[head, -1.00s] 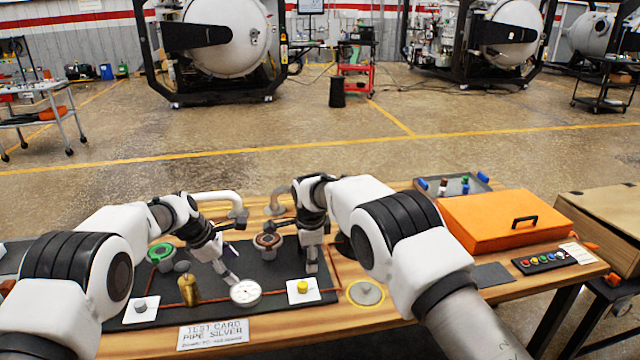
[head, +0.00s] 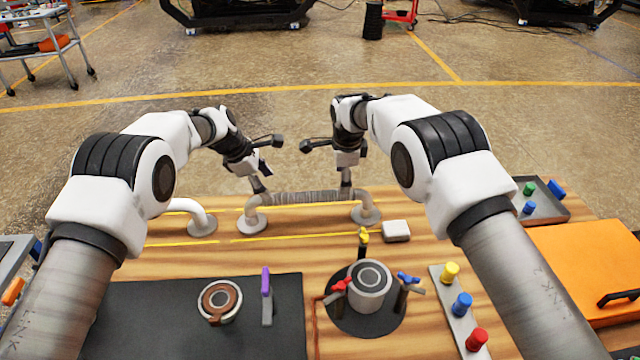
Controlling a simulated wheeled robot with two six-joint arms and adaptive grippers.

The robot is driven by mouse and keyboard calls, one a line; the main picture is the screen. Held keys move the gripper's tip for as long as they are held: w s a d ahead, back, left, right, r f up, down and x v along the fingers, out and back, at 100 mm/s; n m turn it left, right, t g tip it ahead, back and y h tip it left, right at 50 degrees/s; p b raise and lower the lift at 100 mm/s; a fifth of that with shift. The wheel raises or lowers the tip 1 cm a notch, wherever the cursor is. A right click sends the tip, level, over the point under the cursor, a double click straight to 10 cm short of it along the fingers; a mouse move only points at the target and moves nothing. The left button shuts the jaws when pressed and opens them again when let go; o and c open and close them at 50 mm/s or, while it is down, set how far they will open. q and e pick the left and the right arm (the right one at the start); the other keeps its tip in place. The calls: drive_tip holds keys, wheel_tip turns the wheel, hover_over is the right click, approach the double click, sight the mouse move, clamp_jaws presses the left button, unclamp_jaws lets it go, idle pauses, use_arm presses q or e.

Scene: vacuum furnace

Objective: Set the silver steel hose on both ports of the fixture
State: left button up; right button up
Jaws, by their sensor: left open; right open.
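The silver steel hose (head: 307,197) is ribbed, with smooth bent ends that run down to round flanges on the wooden table. My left gripper (head: 262,180) is open at the hose's left bend. My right gripper (head: 346,180) is open at its right bend. Both point down; I cannot tell whether the fingers touch the hose. A grey round fitting (head: 369,286) stands on a black disc, with red, blue and yellow clamps around it. A fitting with a brown ring (head: 220,302) sits on the black mat (head: 150,325). I cannot tell which fittings are the fixture's ports.
A white bent pipe (head: 188,207) stands left of the hose, partly behind my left arm. A strip with yellow, blue and red knobs (head: 447,310), an orange case (head: 590,280) and a tray (head: 530,212) are at right.

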sight(277, 199)
use_arm(q)
drive_tip(key=shift+s+a, duration=0.15)
drive_tip(key=shift+a, duration=0.1)
use_arm(e)
drive_tip(key=shift+s+a+r, duration=0.1)
drive_tip(key=shift+s+a, duration=0.05)
drive_tip(key=shift+a, duration=0.1)
use_arm(q)
drive_tip(key=shift+s+a+r, duration=0.2)
drive_tip(key=shift+s+r, duration=0.1)
drive_tip(key=shift+s, duration=0.15)
use_arm(e)
drive_tip(key=shift+s+a+r, duration=0.2)
drive_tip(key=shift+s+r, duration=0.05)
drive_tip(key=shift+s, duration=0.1)
use_arm(q)
drive_tip(key=x, duration=0.8)
drive_tip(key=shift+d, duration=0.15)
use_arm(e)
drive_tip(key=f, duration=0.2)
drive_tip(key=w+f, duration=0.1)
drive_tip(key=f, duration=0.4)
drive_tip(key=shift+w+d+f, duration=0.2)
drive_tip(key=shift+f, duration=0.15)
use_arm(q)
drive_tip(key=shift+r, duration=0.1)
clamp_jaws()
use_arm(e)
clamp_jaws()
drive_tip(key=shift+r, duration=0.1)
